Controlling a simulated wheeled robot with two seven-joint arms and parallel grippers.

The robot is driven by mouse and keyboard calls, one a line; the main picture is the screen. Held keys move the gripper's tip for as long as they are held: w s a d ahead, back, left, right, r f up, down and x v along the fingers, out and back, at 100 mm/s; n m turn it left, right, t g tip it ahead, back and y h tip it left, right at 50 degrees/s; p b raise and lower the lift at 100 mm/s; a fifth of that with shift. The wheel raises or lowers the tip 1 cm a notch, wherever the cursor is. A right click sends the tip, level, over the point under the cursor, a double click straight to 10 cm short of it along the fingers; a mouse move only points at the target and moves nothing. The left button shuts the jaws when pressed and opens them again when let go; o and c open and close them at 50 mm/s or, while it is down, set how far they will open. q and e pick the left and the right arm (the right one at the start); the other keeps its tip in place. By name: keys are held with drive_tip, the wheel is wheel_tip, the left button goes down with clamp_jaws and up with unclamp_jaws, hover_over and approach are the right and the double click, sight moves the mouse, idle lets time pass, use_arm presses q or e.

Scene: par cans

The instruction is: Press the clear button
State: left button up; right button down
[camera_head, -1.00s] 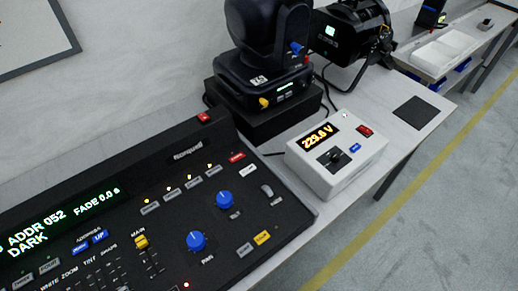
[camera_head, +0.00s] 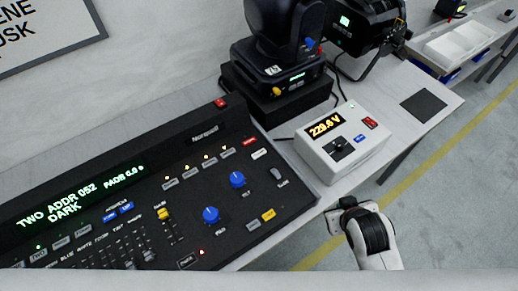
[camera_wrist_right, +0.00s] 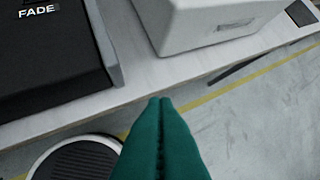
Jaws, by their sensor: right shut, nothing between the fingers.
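The black lighting console (camera_head: 190,245) lies on the bench, its display reading "TWO ADDR 052 DARK" and "FADE 0.0 s". It carries a red button (camera_head: 250,141), a white button (camera_head: 259,154), a yellow button (camera_head: 268,214) and several grey ones. The small labels are too blurred to tell which is clear. My right gripper (camera_head: 340,213) is just off the bench's front edge, right of the console and below the white meter box. In the right wrist view its green fingers (camera_wrist_right: 160,102) are shut and empty, apart from the console corner (camera_wrist_right: 60,60). My left gripper is out of view.
The white meter box (camera_head: 345,165) reading 229.6 V stands right of the console; it also shows in the wrist view (camera_wrist_right: 190,25). A moving-head lamp (camera_head: 280,70) and a second lamp (camera_head: 365,30) stand behind. The floor in front is clear.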

drive_tip(key=w+a+r+n+t, duration=0.2)
drive_tip(key=w+r+t, duration=0.3)
drive_tip(key=w+r, duration=0.25)
drive_tip(key=w+a+r+n+t, duration=0.2)
drive_tip(key=w+r+t, duration=0.2)
drive_tip(key=w+r, duration=0.3)
drive_tip(key=w+a+r+n+y, duration=0.1)
drive_tip(key=a+r+n+y, duration=1.1)
drive_tip(key=a+n+y, duration=0.6)
drive_tip(key=a+f+n+g+h, duration=0.3)
drive_tip(key=f+n+g+h, duration=0.1)
drive_tip(key=f+n+g, duration=0.95)
drive_tip(key=w+d+f+n+t+h, duration=0.1)
drive_tip(key=w+d+f+n+h, duration=0.1)
drive_tip(key=d+f+h, duration=0.1)
drive_tip(key=shift+w+d+n+h+p, duration=0.35)
drive_tip(key=shift+d+h, duration=0.45)
drive_tip(key=shift+d, duration=0.45)
